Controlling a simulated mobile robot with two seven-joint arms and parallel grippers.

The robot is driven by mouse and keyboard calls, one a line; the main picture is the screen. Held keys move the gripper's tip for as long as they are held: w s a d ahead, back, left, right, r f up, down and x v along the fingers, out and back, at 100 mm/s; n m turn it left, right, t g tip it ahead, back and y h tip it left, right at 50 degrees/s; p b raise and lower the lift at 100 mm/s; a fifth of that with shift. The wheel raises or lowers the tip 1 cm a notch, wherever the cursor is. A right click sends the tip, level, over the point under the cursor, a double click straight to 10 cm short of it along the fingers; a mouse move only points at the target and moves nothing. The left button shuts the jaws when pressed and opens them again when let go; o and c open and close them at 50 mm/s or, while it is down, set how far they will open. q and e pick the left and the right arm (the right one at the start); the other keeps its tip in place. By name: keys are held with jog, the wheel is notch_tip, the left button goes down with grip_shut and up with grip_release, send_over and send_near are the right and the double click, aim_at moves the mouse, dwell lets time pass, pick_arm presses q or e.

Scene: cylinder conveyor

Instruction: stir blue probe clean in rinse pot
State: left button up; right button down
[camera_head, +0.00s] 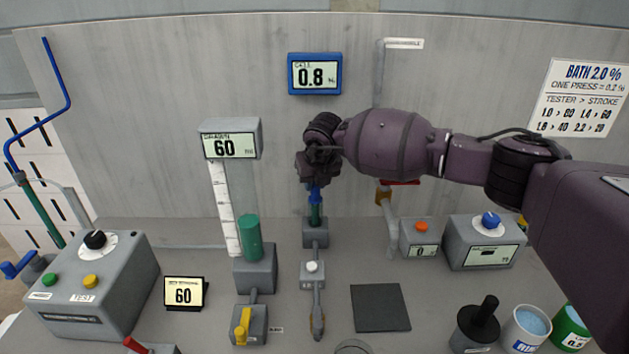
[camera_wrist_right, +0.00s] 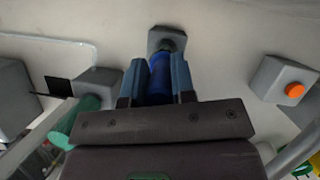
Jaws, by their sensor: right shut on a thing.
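The blue probe (camera_head: 315,196) stands upright in a grey block (camera_head: 315,238) under the cell display, with a green part below its blue top. My right gripper (camera_head: 316,180) is shut on the probe's top from above. In the right wrist view, the two fingers of my right gripper (camera_wrist_right: 160,75) close on the blue probe (camera_wrist_right: 158,88), and the grey block (camera_wrist_right: 168,40) is just beyond. The rinse pot (camera_head: 521,343), a pale pot of blue liquid with a partly legible label, stands at the lower right. My left gripper is not in view.
A black-handled grey pot (camera_head: 477,328) and a green pot (camera_head: 571,340) flank the rinse pot. A dark square pad (camera_head: 380,307) lies bare on the bench. The cell display (camera_head: 315,74) reads 0.8. A box with an orange button (camera_head: 421,238) stands right of the probe.

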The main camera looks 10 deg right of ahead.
jog(key=shift+r, duration=0.2)
jog(key=shift+r+p, duration=0.45)
jog(key=shift+r, duration=0.4)
jog(key=shift+r+p, duration=0.35)
jog(key=shift+r, duration=1.05)
jog(key=shift+p, duration=0.3)
jog(key=shift+r, duration=0.2)
